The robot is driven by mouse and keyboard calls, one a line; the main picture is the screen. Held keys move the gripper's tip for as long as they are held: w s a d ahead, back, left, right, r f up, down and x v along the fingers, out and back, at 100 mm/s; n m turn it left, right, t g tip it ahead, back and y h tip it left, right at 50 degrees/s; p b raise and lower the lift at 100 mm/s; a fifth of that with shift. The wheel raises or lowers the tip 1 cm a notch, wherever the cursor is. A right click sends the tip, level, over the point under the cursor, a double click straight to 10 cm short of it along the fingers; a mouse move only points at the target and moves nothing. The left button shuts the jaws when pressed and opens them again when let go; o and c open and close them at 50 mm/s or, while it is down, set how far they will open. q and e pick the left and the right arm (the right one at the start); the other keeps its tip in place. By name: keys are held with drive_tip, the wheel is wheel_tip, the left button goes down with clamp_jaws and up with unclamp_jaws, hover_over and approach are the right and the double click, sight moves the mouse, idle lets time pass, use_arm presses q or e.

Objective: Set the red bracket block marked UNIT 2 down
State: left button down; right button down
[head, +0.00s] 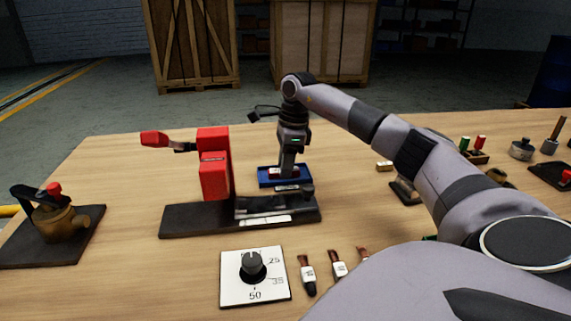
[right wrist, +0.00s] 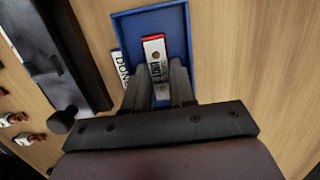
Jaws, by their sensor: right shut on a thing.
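My right gripper (head: 287,172) points down into a small blue tray (head: 263,183) behind the black base of the red stand. In the right wrist view its fingers (right wrist: 160,85) are shut on the red bracket block (right wrist: 154,40), which has a white label with small print. The block is inside the blue tray (right wrist: 181,18) outline; I cannot tell whether it touches the tray floor. In the head view only a bit of the block shows beside the fingers. My left gripper is not in view.
A red stand with a lever (head: 214,170) on a black base (head: 190,217) is close in front of the tray. A brass valve (head: 60,225) sits at left. Wood is clear behind the tray.

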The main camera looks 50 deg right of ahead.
drive_tip(key=shift+f, duration=0.1)
drive_tip(key=c, duration=1.2)
unclamp_jaws()
wheel_tip(320, 180, up, 12)
drive_tip(key=s+d+p, duration=0.1)
drive_tip(key=shift+d+p, duration=0.15)
drive_tip(key=shift+p, duration=0.15)
drive_tip(key=shift+s, duration=0.1)
